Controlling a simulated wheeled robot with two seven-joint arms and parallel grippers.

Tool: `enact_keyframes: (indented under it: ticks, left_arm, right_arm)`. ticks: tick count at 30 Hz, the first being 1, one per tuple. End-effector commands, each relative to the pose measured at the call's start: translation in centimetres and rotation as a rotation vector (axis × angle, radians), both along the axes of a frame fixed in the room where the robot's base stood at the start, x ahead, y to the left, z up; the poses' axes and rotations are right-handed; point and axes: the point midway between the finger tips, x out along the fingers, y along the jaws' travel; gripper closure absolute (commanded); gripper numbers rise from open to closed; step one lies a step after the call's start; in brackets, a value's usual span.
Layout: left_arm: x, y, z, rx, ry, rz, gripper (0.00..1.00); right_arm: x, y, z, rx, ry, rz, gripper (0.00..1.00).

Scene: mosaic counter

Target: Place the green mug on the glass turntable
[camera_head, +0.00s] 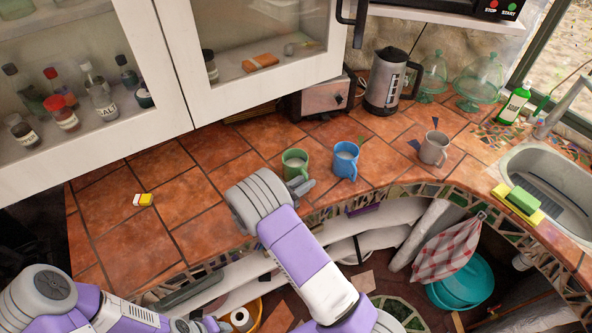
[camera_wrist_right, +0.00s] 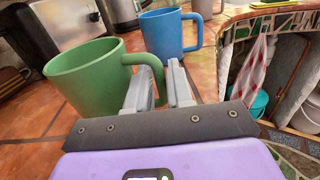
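The green mug (camera_head: 295,163) stands upright on the tiled counter, and it also shows in the right wrist view (camera_wrist_right: 88,80). Its handle faces my right gripper (camera_head: 301,187). In the right wrist view my right gripper (camera_wrist_right: 160,75) has its fingers apart, with the handle's outer side seen in the gap; firm contact is not visible. My left gripper (camera_head: 207,324) is low at the bottom edge, only partly seen. No plain turntable is evident; two green glass domed stands (camera_head: 432,76) (camera_head: 481,82) stand at the back right.
A blue mug (camera_head: 345,161) stands close right of the green mug, and a grey mug (camera_head: 433,148) farther right. A kettle (camera_head: 386,80) and toaster (camera_head: 322,99) stand behind. A sink (camera_head: 545,175) is at right. The counter's left part is mostly clear around a small yellow-and-white item (camera_head: 144,200).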

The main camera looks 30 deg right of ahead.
Motion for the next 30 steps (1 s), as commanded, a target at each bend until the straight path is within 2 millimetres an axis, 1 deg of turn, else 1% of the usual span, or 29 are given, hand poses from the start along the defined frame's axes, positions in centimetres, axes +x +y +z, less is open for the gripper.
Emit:
enact_keyframes:
  ticks: [1, 3, 9, 10, 12, 14, 30]
  left_arm:
    - [0.01, 0.0, 0.0, 0.0, 0.0, 0.0, 0.57]
    - [0.01, -0.01, 0.0, 0.0, 0.0, 0.0, 0.57]
    - [0.01, -0.01, 0.0, 0.0, 0.0, 0.0, 0.57]
    - [0.01, -0.01, 0.0, 0.0, 0.0, 0.0, 0.57]
    - [0.01, -0.01, 0.0, 0.0, 0.0, 0.0, 0.57]
    - [0.01, -0.01, 0.0, 0.0, 0.0, 0.0, 0.57]
    - [0.0, -0.01, 0.0, 0.0, 0.0, 0.0, 0.57]
  right_arm:
    - [0.08, -0.47, 0.01, 0.001, -0.001, -0.001, 0.79]
    - [0.14, -0.8, 0.01, 0.001, -0.001, -0.001, 0.79]
    - [0.18, -0.84, 0.02, 0.001, -0.001, 0.001, 0.79]
    - [0.18, -0.84, 0.02, 0.001, -0.001, 0.001, 0.81]
    - [0.18, -0.83, 0.02, 0.001, -0.001, 0.001, 0.91]
    - [0.18, -0.82, 0.02, 0.001, -0.001, 0.001, 1.0]
    - [0.18, -0.8, 0.03, 0.001, -0.001, 0.001, 1.0]
